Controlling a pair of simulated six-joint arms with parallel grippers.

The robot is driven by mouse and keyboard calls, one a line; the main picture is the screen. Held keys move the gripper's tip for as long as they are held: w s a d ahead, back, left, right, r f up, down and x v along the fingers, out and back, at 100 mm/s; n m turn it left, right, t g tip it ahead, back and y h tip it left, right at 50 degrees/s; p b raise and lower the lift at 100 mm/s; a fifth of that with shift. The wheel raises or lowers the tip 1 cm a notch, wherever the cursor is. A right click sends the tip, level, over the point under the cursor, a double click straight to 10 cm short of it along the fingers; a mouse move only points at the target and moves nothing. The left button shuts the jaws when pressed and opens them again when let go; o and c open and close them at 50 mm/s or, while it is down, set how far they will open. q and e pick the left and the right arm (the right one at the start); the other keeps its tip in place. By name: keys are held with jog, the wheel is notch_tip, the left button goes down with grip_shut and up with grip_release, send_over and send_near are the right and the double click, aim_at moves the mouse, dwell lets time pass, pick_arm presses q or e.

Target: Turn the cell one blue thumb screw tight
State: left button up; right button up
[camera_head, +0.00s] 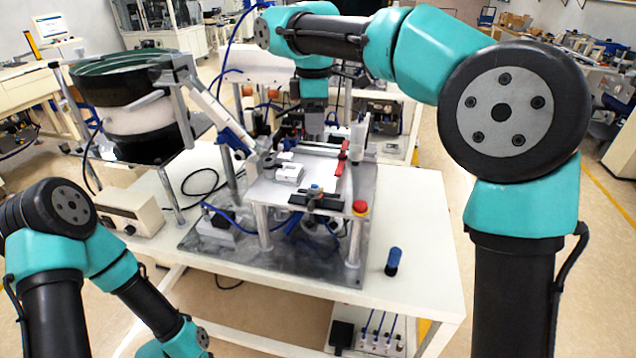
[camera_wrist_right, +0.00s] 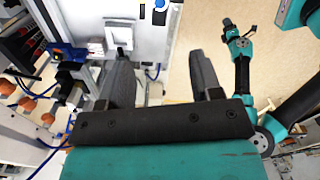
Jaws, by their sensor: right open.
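A small blue thumb screw (camera_head: 315,188) stands on a black bar (camera_head: 316,200) at the front edge of the raised fixture plate (camera_head: 262,196). The blue thumb screw also shows at the top edge of the right wrist view (camera_wrist_right: 159,4). My right gripper (camera_head: 312,116) hangs behind the plate, apart from the screw. In the right wrist view its two fingers (camera_wrist_right: 160,62) are spread with nothing between them. My left arm is low at the left of the head view, its gripper out of frame. My left gripper (camera_wrist_right: 229,25) is tiny in the right wrist view, its jaws unclear.
A white block (camera_head: 289,173) and a red strip (camera_head: 342,160) sit on the plate. A red button (camera_head: 360,207) is at its right corner. A blue and black cylinder (camera_head: 393,262) stands on the white table (camera_head: 425,235). A bowl feeder (camera_head: 135,100) stands at left.

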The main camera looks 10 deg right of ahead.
aim_at(315, 186)
notch_tip(315, 186, down, 18)
jog(key=shift+r, duration=0.25)
dwell(0.6)
jog(key=c, duration=0.9)
jog(key=shift+m, duration=2.6)
